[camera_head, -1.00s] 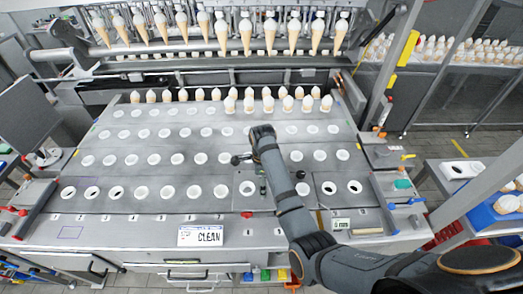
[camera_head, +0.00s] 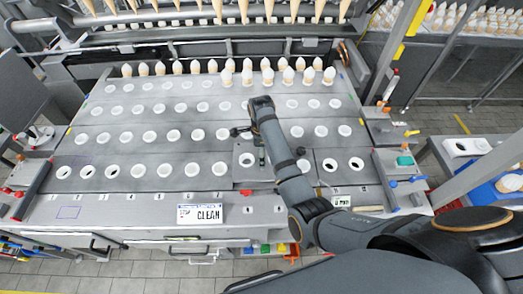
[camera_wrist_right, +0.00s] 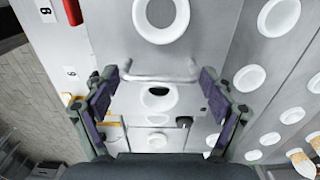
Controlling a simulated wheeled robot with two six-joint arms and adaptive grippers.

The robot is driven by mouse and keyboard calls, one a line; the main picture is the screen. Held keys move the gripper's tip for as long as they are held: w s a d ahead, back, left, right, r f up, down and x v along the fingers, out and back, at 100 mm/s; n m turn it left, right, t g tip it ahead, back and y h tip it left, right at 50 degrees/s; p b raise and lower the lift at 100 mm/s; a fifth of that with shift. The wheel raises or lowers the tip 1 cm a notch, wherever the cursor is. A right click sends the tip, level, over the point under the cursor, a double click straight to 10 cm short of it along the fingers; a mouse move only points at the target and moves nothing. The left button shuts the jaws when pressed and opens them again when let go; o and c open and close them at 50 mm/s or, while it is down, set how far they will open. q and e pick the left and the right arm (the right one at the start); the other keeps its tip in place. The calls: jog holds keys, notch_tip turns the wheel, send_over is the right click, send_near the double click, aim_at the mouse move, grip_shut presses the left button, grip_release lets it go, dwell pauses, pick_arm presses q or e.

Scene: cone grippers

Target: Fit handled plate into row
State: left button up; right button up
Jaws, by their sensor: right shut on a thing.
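The handled plate (camera_head: 244,174), a grey metal piece with one white-ringed hole, is at the front row of the table, in the stretch between neighbouring plates. In the right wrist view the plate (camera_wrist_right: 130,101) lies between my fingers, with its pale bar handle (camera_wrist_right: 160,79) across them. My right gripper (camera_wrist_right: 161,92) is shut on this handle; in the head view my arm largely hides it. Whether the plate lies flush with the row or slightly above it, I cannot tell. My left gripper is not in view.
Front-row plates with holes (camera_head: 220,168) flank the handled plate on both sides. Cones (camera_head: 228,75) stand in the back rows. A CLEAN sign (camera_head: 201,214) is on the front ledge. Coloured fittings (camera_head: 404,161) are at the table's right end.

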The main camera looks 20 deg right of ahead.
jog(key=shift+s+f, duration=0.1)
jog(key=shift+f, duration=0.4)
jog(key=shift+f+b, duration=0.55)
jog(key=shift+f, duration=0.7)
pick_arm(q)
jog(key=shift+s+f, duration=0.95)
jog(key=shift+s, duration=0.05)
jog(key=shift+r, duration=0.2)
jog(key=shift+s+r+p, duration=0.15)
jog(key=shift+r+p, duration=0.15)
jog(key=shift+p, duration=0.1)
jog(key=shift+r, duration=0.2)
pick_arm(e)
jog(key=shift+r, duration=0.1)
pick_arm(q)
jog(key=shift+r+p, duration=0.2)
jog(key=shift+p, duration=0.2)
